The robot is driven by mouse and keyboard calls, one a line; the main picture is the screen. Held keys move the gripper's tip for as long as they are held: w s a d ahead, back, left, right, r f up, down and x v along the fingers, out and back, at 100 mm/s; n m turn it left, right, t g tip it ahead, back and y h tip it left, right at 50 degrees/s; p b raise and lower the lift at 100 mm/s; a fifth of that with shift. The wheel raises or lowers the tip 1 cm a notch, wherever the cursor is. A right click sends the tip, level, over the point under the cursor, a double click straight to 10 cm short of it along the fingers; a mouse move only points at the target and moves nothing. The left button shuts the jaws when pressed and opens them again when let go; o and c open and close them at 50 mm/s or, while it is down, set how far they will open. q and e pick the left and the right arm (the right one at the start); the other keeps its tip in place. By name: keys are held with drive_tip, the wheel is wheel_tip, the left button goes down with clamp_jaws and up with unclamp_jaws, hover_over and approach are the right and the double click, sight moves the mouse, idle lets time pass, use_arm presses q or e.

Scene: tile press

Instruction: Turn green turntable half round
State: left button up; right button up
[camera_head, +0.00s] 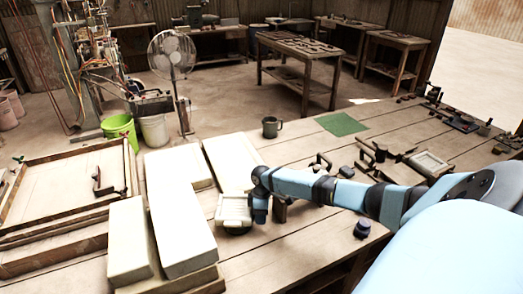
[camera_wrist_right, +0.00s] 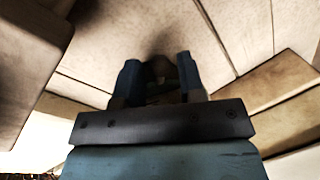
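A flat green square (camera_head: 341,124) lies on the wooden table beyond my right arm; it is the only green flat piece on the table, and I cannot tell if it is the turntable. My right gripper (camera_head: 258,211) points down over the table, well to the left of and nearer than the green square. It is beside a pale square tile or frame (camera_head: 234,209). In the right wrist view its two blue fingers (camera_wrist_right: 160,82) stand apart, with a dark, blurred shape between or beyond them. Contact cannot be made out. My left gripper is out of view.
Long pale blocks (camera_head: 181,215) lie left of the gripper, beside a wooden frame (camera_head: 125,180). A small dark knob (camera_head: 362,228) and several tools lie right. Bare planks surround the green square.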

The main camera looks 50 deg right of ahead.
drive_tip(key=shift+o, duration=0.6)
drive_tip(key=shift+r, duration=0.3)
wheel_tip(320, 180, up, 13)
drive_tip(key=w+d, duration=0.1)
drive_tip(key=d, duration=0.1)
drive_tip(key=shift+w, duration=0.3)
drive_tip(key=shift+c, duration=0.5)
